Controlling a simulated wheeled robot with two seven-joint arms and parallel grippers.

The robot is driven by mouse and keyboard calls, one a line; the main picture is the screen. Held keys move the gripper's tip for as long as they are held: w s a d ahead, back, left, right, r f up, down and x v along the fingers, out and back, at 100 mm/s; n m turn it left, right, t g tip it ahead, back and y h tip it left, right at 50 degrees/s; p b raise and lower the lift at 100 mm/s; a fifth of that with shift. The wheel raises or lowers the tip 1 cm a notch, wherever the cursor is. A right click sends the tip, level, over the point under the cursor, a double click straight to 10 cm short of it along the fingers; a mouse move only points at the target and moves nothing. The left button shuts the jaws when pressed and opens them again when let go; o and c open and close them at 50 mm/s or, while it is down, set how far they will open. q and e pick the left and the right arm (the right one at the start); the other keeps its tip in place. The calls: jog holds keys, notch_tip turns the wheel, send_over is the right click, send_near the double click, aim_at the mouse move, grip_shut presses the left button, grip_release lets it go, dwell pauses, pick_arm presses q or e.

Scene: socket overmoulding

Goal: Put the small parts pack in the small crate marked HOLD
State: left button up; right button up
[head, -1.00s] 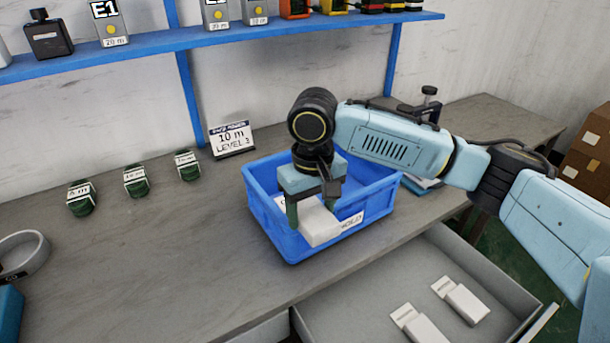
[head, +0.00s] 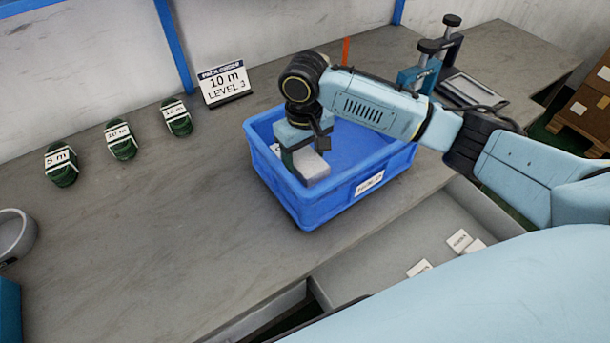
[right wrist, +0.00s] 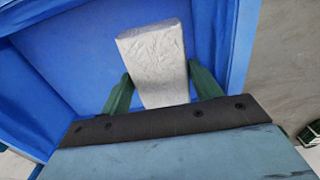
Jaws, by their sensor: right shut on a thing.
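The small parts pack is a whitish block (head: 311,166). In the right wrist view the pack (right wrist: 155,62) sits between two green fingers. My right gripper (right wrist: 160,88) is shut on it, and in the head view the gripper (head: 302,160) reaches down inside the blue crate (head: 330,207). The pack is within the crate's walls, near its left side. Whether it touches the crate floor I cannot tell. The crate has a white label (head: 369,183) on its front, too small to read clearly now. My left gripper is not in view.
An open drawer (head: 375,245) below the table's front edge holds several white packs, partly hidden by my light blue body. A "10 m LEVEL 3" sign (head: 223,84) stands behind the crate. Green coils (head: 120,142) lie to the left. A clamp-like stand (head: 430,65) is behind right.

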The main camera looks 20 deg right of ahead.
notch_tip(320, 180, down, 7)
jog(key=shift+r+b, duration=0.15)
jog(key=shift+b, duration=0.6)
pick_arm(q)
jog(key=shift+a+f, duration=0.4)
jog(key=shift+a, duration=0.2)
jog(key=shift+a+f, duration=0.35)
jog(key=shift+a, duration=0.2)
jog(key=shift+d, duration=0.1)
pick_arm(e)
jog(key=shift+f, duration=0.2)
jog(key=o, duration=0.7)
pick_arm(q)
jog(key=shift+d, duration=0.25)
